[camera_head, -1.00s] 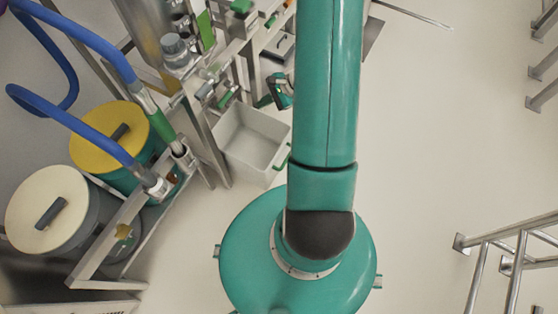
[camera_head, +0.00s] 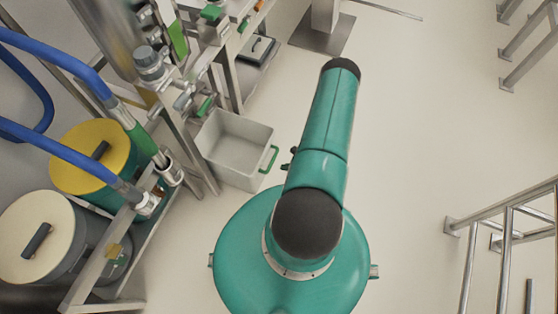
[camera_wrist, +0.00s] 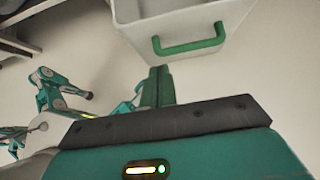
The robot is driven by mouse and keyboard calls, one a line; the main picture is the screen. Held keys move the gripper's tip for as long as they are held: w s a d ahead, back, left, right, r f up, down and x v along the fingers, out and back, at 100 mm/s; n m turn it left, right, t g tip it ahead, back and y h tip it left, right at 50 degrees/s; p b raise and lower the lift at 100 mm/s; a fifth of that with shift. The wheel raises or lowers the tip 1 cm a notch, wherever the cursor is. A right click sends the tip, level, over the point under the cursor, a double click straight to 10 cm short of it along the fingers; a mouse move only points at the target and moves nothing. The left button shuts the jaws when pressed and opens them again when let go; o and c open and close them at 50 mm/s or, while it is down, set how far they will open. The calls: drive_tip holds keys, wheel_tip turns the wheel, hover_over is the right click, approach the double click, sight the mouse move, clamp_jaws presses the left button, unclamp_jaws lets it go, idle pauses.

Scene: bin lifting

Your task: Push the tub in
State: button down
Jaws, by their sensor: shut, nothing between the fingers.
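The tub (camera_head: 236,149) is a light grey open bin with a green handle (camera_head: 269,159) on its right end. It stands on the floor beside the metal rack, and the part I see inside is empty. In the wrist view the tub's end wall (camera_wrist: 185,22) is at the top, with the green handle (camera_wrist: 189,42) across it. My gripper (camera_wrist: 157,78) shows there as dark green fingers, shut and empty, just below the handle's left part. I cannot tell whether they touch it. In the head view my gripper is mostly hidden behind my arm.
The metal rack (camera_head: 190,135) with pipes and valves stands left of the tub. Yellow-lidded (camera_head: 85,160) and cream-lidded (camera_head: 35,238) drums sit at the left. Metal railings (camera_head: 500,225) stand at the lower right. The floor (camera_head: 420,130) to the right is clear.

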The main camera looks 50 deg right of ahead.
sight(259, 165)
drive_tip(key=x, duration=0.3)
drive_tip(key=r+x, duration=0.1)
drive_tip(key=x, duration=0.3)
drive_tip(key=w+x, duration=0.1)
drive_tip(key=x, duration=0.2)
drive_tip(key=shift+w+a, duration=0.2)
drive_tip(key=shift+a, duration=0.1)
drive_tip(key=shift+w+a, duration=0.2)
drive_tip(key=shift+w, duration=0.4)
drive_tip(key=shift+w, duration=0.15)
